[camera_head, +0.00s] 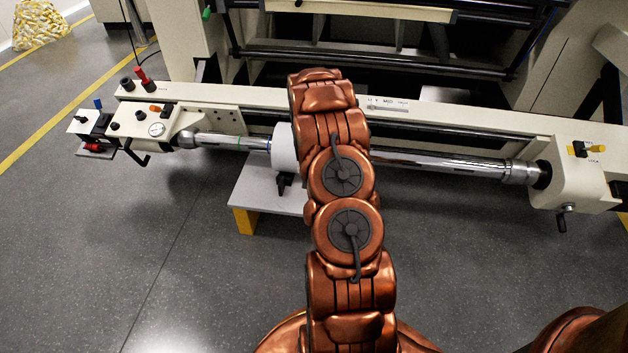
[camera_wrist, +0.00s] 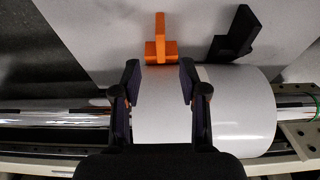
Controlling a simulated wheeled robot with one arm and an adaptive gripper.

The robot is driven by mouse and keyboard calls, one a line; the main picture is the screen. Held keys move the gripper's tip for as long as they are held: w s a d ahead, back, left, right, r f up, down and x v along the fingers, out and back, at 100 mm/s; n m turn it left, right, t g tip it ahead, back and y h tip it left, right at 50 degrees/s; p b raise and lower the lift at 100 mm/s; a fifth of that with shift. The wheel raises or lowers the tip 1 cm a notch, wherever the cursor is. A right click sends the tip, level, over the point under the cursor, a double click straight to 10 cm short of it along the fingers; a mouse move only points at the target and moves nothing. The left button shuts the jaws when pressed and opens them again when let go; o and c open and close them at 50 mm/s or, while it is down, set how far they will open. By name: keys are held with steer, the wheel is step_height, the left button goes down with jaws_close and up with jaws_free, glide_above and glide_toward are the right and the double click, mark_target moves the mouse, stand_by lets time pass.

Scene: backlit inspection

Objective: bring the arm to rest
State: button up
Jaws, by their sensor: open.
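My copper arm (camera_head: 340,175) reaches forward over a long machine bed and hides my gripper in the head view. In the wrist view my gripper (camera_wrist: 159,75) is open, with its two dark fingers apart. A white roll (camera_wrist: 240,110) on a chrome shaft lies below and between the fingers. I cannot tell whether the fingers touch it. In the head view the roll (camera_head: 284,148) shows just left of my arm. Nothing is seen held in the gripper.
The chrome shaft (camera_head: 435,163) runs between the left end block (camera_head: 165,125) and the right end block (camera_head: 580,180). An orange bracket (camera_wrist: 160,45) and a black bracket (camera_wrist: 233,35) stand on a pale plate (camera_head: 262,190) close to the roll. The front floor (camera_head: 130,260) is clear.

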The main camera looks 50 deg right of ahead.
steer(key=shift+v, duration=1.1)
steer(key=shift+r, duration=0.1)
steer(key=s+a+r+n+g+p, duration=0.1)
steer(key=s+a+r+n+p, duration=0.15)
steer(key=a+r+p, duration=0.75)
steer(key=s+a+r+n+y+p, duration=0.1)
steer(key=s+a+r, duration=0.35)
steer(key=r, duration=1.05)
steer(key=s+a+r+n+g+p, duration=0.1)
steer(key=a+r+p, duration=0.5)
steer(key=a+r, duration=0.55)
steer(key=s+a+r+n+p, duration=0.2)
steer(key=s+a+r+p, duration=0.3)
steer(key=s+r, duration=0.3)
steer(key=s+a+r+n+g+y+p, duration=0.1)
steer(key=s+a+r+n+p, duration=0.1)
steer(key=s+a+r+p, duration=0.3)
steer(key=s+a+r+n+p, duration=0.2)
steer(key=s+a+r+p, duration=0.3)
steer(key=s+r, duration=0.7)
steer(key=shift+a+g+y, duration=0.3)
steer(key=shift+g+y, duration=0.1)
